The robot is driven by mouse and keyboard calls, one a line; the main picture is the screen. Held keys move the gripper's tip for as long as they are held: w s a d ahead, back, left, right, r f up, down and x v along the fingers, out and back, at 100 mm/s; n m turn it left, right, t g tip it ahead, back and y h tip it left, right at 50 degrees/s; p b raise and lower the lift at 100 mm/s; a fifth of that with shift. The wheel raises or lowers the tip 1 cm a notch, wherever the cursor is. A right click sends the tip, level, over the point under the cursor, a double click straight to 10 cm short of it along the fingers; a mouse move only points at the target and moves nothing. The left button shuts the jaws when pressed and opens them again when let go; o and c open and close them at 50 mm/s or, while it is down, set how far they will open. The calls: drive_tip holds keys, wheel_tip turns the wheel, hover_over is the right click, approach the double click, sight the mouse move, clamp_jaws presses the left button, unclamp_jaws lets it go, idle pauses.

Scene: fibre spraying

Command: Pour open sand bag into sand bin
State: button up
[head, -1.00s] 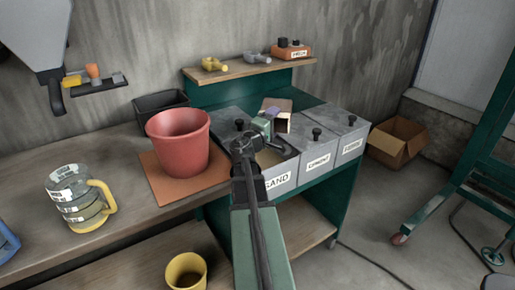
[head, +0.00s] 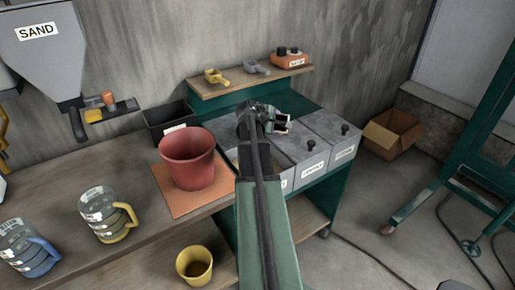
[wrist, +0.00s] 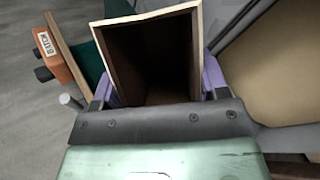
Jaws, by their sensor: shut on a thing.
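My gripper (head: 262,116) is at the far end of my arm, over the back part of the row of grey bins. It is shut on the open sand bag (wrist: 150,55), a box-shaped bag with a pale rim and dark interior. The purple finger pads grip its two sides in the wrist view. In the head view only a small part of the bag (head: 281,121) shows beside the gripper. The sand bin (head: 231,156) is largely hidden behind my arm. Its tan sand (wrist: 278,60) shows at the right of the wrist view, beside the bag.
Two lidded grey bins (head: 310,146) stand right of the sand bin. A shelf (head: 250,80) with scoops and an orange block (head: 287,62) is behind. A red bucket (head: 187,160) stands on an orange mat at left. A cardboard box (head: 392,134) is on the floor.

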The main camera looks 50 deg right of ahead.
sight(278, 118)
drive_tip(key=d+y+p, duration=0.1)
drive_tip(key=w+d+r+g+y+p, duration=0.1)
drive_tip(key=y+p, duration=0.1)
drive_tip(key=w+d+r+n+g+y+p, duration=0.1)
drive_tip(key=d+y+p, duration=0.1)
drive_tip(key=shift+r, duration=0.2)
drive_tip(key=shift+w+d+f+n+g+y+b, duration=0.2)
drive_tip(key=shift+d+f+y+b, duration=0.05)
drive_tip(key=shift+d+f+y, duration=0.3)
drive_tip(key=shift+w+d+f+n+g+y+b, duration=0.2)
drive_tip(key=shift+d+f+y, duration=0.1)
drive_tip(key=shift+f+y, duration=0.25)
drive_tip(key=shift+d+y, duration=0.15)
drive_tip(key=shift+y, duration=0.25)
